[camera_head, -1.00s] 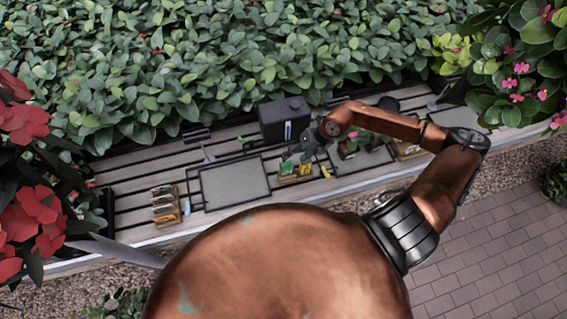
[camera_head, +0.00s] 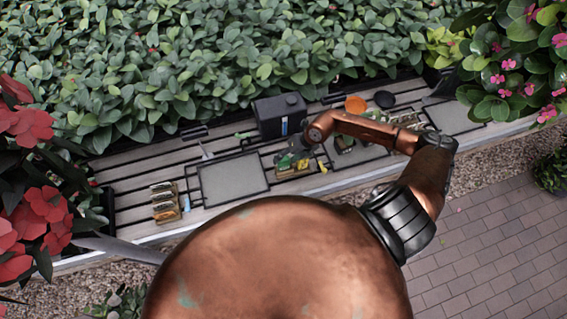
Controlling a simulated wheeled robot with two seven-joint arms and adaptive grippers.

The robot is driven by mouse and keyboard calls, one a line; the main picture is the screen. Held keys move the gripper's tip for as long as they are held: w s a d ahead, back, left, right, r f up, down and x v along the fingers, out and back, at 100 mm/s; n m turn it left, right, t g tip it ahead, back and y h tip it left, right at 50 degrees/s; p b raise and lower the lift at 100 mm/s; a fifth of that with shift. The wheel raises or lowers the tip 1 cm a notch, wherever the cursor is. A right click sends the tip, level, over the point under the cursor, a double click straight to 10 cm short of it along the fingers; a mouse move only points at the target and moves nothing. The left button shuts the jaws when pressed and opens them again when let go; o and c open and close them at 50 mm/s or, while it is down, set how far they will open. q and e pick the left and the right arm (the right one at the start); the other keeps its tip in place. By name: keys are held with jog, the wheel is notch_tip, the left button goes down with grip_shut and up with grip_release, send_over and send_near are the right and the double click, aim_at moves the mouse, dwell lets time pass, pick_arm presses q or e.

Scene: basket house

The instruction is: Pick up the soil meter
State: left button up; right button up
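My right arm comes in from the right, and its dark gripper (camera_head: 292,150) is low over the middle of the wooden bench. Small green and yellow items (camera_head: 285,161) in a wooden holder lie just below and beside it. I cannot tell for sure which small item is the soil meter; the green one is partly hidden by the gripper. Whether the fingers are open or touch anything is too small to tell. My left gripper is not in view.
An orange round item (camera_head: 356,104) and a dark round item (camera_head: 385,99) lie at the back right. Dense hedge borders the bench's back.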

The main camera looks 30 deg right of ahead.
jog(key=c, duration=0.8)
